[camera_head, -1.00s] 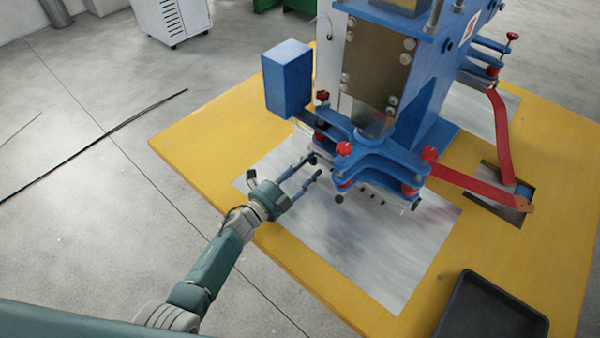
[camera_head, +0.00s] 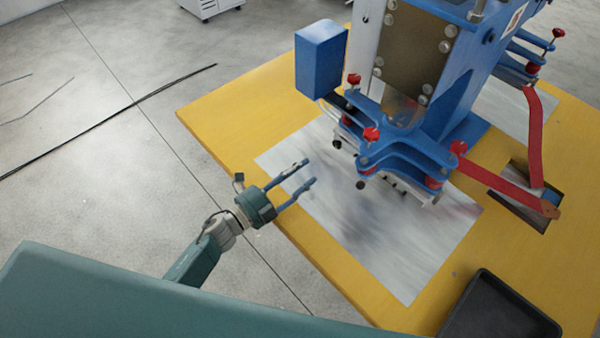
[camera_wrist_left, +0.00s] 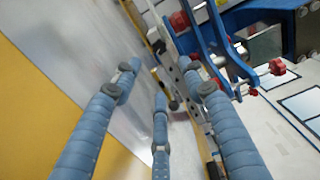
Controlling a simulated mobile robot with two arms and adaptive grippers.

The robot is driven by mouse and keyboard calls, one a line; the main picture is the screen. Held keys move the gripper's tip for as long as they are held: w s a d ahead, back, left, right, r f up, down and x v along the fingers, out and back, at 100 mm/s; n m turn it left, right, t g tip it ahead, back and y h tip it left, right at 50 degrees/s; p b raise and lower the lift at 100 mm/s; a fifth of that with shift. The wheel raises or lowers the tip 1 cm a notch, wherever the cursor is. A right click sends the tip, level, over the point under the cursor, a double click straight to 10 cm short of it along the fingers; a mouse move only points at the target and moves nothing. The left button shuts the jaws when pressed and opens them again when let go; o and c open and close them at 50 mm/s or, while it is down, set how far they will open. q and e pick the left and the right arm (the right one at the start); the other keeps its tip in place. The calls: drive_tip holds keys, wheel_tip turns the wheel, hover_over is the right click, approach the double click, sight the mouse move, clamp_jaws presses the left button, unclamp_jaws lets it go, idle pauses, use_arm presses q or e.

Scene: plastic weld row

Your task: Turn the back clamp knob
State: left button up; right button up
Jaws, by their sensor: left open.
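The blue welding machine (camera_head: 425,90) carries several red clamp knobs. One red knob (camera_head: 354,79) is beside the blue box, one (camera_head: 371,135) is on the front bracket, and another (camera_head: 458,147) is at its right. A further knob (camera_head: 557,32) stands at the far right; I cannot tell for certain which is the back clamp knob. My left gripper (camera_head: 310,171) is open and empty over the near left part of the metal sheet, apart from the bracket. In the left wrist view, its blue fingers (camera_wrist_left: 165,85) are spread, with red knobs (camera_wrist_left: 278,67) beyond them. My right gripper is not in view.
The yellow table (camera_head: 225,105) bears the metal sheet (camera_head: 400,265) under the machine. Red straps (camera_head: 505,188) stretch to the right. A black tray (camera_head: 485,310) lies at the near right. The blue box (camera_head: 320,60) juts out left of the machine. The sheet's near part is clear.

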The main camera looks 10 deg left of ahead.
sight(335, 145)
use_arm(q)
drive_tip(key=m+b, duration=0.2)
drive_tip(key=f+m+b, duration=0.1)
drive_tip(key=m+b, duration=0.1)
drive_tip(key=b, duration=0.1)
drive_tip(key=shift+w+d+f, duration=0.1)
drive_tip(key=shift+w+f, duration=0.05)
drive_tip(key=shift+w, duration=0.25)
drive_tip(key=m+b, duration=0.1)
drive_tip(key=m, duration=0.1)
drive_tip(key=m+b, duration=0.1)
drive_tip(key=shift+w+d+r+m+b, duration=0.1)
drive_tip(key=shift+w+r+m+b, duration=0.2)
drive_tip(key=shift+m+b, duration=0.1)
drive_tip(key=shift+r+m, duration=0.25)
drive_tip(key=shift+m, duration=0.15)
drive_tip(key=shift+w+d+r, duration=0.15)
drive_tip(key=shift+w+r, duration=0.05)
drive_tip(key=shift+w, duration=0.1)
drive_tip(key=p+x, duration=0.1)
drive_tip(key=x, duration=0.9)
drive_tip(key=shift+d, duration=0.1)
clamp_jaws()
